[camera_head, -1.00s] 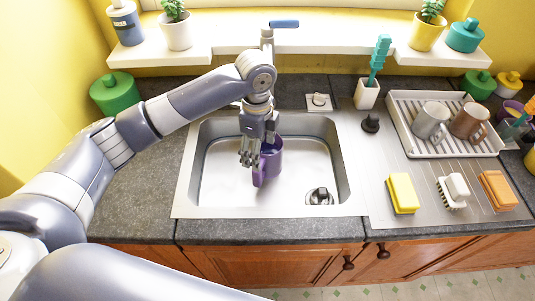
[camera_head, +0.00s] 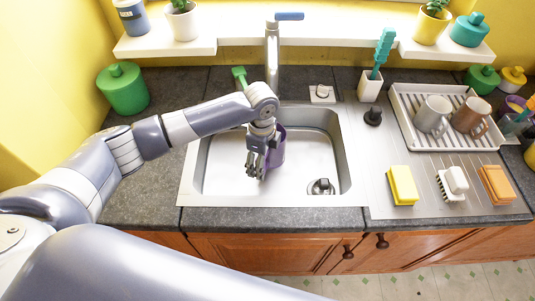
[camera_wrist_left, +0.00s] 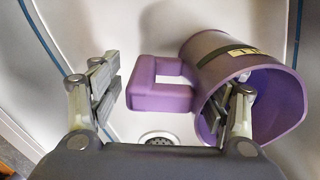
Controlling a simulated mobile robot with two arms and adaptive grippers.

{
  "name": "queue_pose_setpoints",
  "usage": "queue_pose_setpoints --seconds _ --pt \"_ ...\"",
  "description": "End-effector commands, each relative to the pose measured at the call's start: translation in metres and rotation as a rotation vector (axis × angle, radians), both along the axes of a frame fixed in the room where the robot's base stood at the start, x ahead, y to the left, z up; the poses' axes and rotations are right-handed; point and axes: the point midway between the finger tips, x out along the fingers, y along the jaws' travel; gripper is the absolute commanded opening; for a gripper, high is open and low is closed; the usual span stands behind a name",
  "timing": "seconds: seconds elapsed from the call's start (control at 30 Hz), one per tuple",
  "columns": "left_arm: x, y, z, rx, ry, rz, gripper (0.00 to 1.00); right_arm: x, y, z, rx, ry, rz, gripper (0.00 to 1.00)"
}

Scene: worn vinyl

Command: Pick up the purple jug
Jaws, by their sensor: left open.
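The purple jug (camera_head: 279,150) is in the sink, partly hidden behind my left gripper (camera_head: 256,164). In the left wrist view the jug (camera_wrist_left: 225,58) has its mouth toward the camera and its square handle pointing left, between the two fingers. My left gripper (camera_wrist_left: 170,92) is open. Its right finger overlaps the jug's mouth and appears to be inside the rim; its left finger is outside, beyond the handle. A gap shows between the left finger and the handle. I cannot tell whether the right finger touches the wall. My right gripper is not in view.
The steel sink (camera_head: 330,190) surrounds the jug, with a drain (camera_head: 321,187) to the right. The faucet (camera_head: 272,55) rises behind. A rack (camera_head: 405,112) with two mugs, a yellow sponge (camera_head: 402,185) and brushes stand right. A green canister (camera_head: 122,88) is at left.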

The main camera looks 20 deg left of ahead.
Motion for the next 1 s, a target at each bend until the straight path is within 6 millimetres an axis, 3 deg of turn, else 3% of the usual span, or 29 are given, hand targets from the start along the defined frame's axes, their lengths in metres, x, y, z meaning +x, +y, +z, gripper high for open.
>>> queue_pose_setpoints --seconds 0.03,0.3,0.33,0.67,0.77,1.0 --pt "0.000 0.000 0.000 0.000 0.000 0.000 0.65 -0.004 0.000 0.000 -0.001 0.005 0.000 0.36" --pt "-0.001 0.000 0.000 0.000 0.002 0.000 0.04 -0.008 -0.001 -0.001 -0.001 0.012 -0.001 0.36" --pt "-0.001 0.000 0.000 0.000 0.002 0.000 0.00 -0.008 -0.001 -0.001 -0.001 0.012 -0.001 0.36" --pt "0.000 0.000 0.004 -0.001 0.000 0.000 0.00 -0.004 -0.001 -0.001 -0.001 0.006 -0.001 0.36" --pt "0.001 -0.001 0.015 -0.001 -0.003 -0.001 0.00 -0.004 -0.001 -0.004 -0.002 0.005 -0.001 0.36" --pt "0.002 -0.001 0.063 -0.003 -0.006 0.000 0.00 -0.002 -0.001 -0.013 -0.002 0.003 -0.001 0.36"
